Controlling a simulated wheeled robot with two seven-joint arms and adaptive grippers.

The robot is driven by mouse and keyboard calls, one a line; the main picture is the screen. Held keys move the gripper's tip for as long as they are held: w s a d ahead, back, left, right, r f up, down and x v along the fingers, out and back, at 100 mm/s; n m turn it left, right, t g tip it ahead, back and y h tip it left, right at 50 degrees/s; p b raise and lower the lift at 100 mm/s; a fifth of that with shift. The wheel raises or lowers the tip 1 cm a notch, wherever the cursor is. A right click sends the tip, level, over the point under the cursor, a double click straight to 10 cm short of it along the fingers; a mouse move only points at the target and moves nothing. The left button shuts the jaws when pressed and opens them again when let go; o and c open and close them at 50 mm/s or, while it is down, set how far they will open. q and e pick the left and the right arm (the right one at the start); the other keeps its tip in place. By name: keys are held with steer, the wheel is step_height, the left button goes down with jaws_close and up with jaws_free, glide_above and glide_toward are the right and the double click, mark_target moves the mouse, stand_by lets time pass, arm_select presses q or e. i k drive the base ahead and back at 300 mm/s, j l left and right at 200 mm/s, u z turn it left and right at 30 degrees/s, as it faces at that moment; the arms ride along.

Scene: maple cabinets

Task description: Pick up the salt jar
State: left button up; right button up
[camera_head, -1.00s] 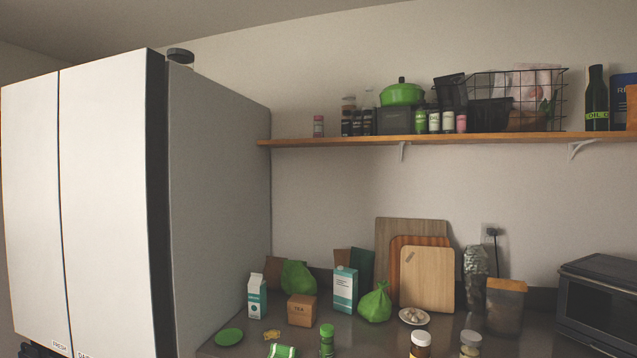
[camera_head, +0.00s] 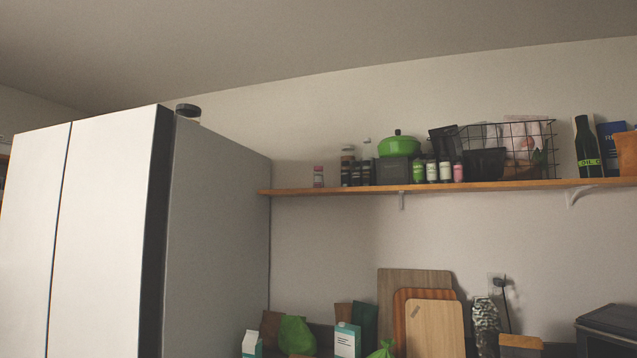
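No label reading salt can be made out, so I cannot tell which jar is the salt jar. Several small jars stand on the wooden wall shelf (camera_head: 340,190). A green jar (camera_head: 418,171), white jars (camera_head: 432,171) and a pink jar (camera_head: 457,172) stand in a row farther right. A dark-lidded jar (camera_head: 187,112) is on top of the fridge. Neither gripper is in view.
A tall fridge (camera_head: 105,235) fills the left. The shelf also holds a green pot (camera_head: 399,146), a wire basket (camera_head: 550,150) and a dark bottle (camera_head: 586,150). Cutting boards (camera_head: 434,328), cartons and green bags stand below, cut off by the lower edge. A dark appliance (camera_head: 608,322) is at right.

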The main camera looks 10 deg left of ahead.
mark_target(317, 175)
steer(key=i+j+z, duration=0.3)
steer(key=j+z, duration=0.25)
steer(key=j, duration=0.15)
steer(key=i+j+z, duration=0.3)
steer(key=j, duration=0.15)
steer(key=j+z, duration=0.3)
steer(key=j, duration=0.15)
steer(key=j+z, duration=0.25)
steer(key=j, duration=0.2)
